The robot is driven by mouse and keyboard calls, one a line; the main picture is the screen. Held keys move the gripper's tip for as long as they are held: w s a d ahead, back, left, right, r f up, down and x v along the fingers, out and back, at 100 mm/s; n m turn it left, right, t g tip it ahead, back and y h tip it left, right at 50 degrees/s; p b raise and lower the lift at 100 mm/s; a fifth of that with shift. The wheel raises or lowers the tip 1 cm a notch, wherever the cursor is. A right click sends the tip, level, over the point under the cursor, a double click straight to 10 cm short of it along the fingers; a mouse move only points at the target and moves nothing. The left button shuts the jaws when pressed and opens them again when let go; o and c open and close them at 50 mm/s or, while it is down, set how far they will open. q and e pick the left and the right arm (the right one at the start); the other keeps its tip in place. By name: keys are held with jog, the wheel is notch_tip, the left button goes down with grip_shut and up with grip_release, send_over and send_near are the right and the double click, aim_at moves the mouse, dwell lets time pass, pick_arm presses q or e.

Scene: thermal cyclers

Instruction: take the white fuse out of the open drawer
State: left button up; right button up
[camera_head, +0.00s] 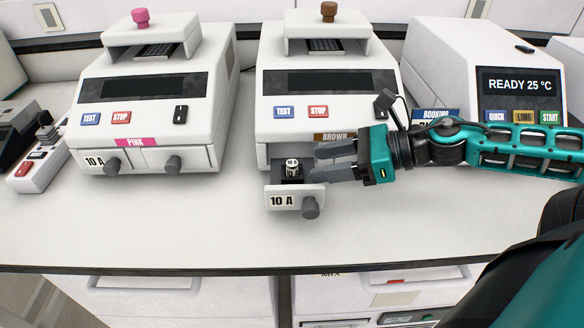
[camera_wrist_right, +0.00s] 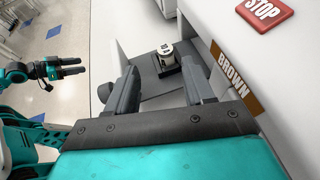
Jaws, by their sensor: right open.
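The white fuse (camera_head: 292,167) stands upright in a dark holder inside the open drawer (camera_head: 284,203), marked 10 A, under the brown-labelled cycler. It also shows in the right wrist view (camera_wrist_right: 167,56), with dark print on its side. My right gripper (camera_head: 317,161) is open and empty, just right of the fuse in the head view. In the right wrist view the fuse lies ahead of and between the spread fingertips (camera_wrist_right: 157,76), apart from them. My left gripper (camera_wrist_right: 76,67) shows only in the right wrist view, far left, with its fingers apart and nothing between them.
The brown-labelled cycler (camera_head: 330,108) rises right behind the drawer. The pink-labelled cycler (camera_head: 150,105) at left has its drawers shut. A cycler with a READY screen (camera_head: 517,82) stands behind my right arm. The bench front (camera_head: 180,225) is clear.

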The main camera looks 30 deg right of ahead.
aim_at(293, 163)
jog(key=shift+w+a+f, duration=0.1)
jog(key=shift+w+a, duration=0.15)
jog(key=shift+w, duration=0.2)
jog(key=shift+w+a+f, duration=0.1)
jog(key=shift+w+a, duration=0.15)
jog(key=shift+w, duration=0.2)
jog(key=shift+w+a+f+b, duration=0.2)
jog(key=shift+w+a+b, duration=0.1)
jog(key=shift+w+b, duration=0.15)
jog(key=shift+w+a+f, duration=0.1)
jog(key=shift+w+a, duration=0.25)
jog(key=shift+w+a+f+b, duration=0.2)
jog(key=shift+w+a+b, duration=0.15)
jog(key=shift+b, duration=0.3)
jog(key=shift+w+a, duration=0.1)
grip_shut()
